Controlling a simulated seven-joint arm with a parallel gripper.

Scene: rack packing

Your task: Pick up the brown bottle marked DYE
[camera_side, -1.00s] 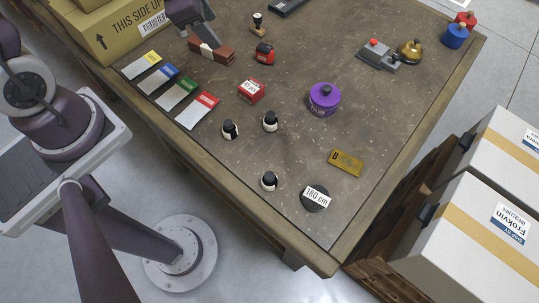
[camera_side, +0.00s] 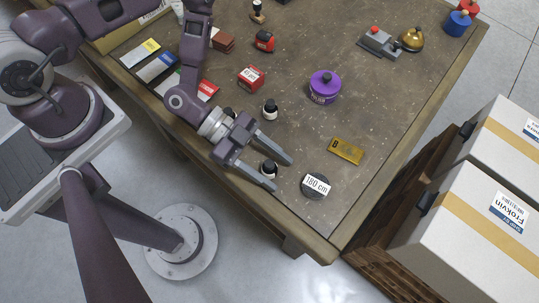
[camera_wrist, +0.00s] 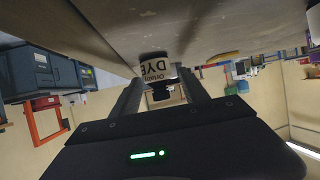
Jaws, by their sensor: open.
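The bottle marked DYE (camera_wrist: 153,68) has a white label and shows upside down between the fingers in the wrist view. In the side view this small dark-capped bottle (camera_side: 268,170) stands upright near the table's front edge. My gripper (camera_side: 281,174) is open and low, with one finger on each side of the bottle. I cannot tell whether either finger touches it. Two similar dark-capped bottles stand further back: one (camera_side: 270,108) is in plain view, the other (camera_side: 229,112) is partly hidden by my gripper.
A yellow-brown tag (camera_side: 345,151) and a purple tin (camera_side: 324,88) are further right and back. A red box (camera_side: 251,77) and coloured cards (camera_side: 158,67) lie behind. The table's right middle is clear.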

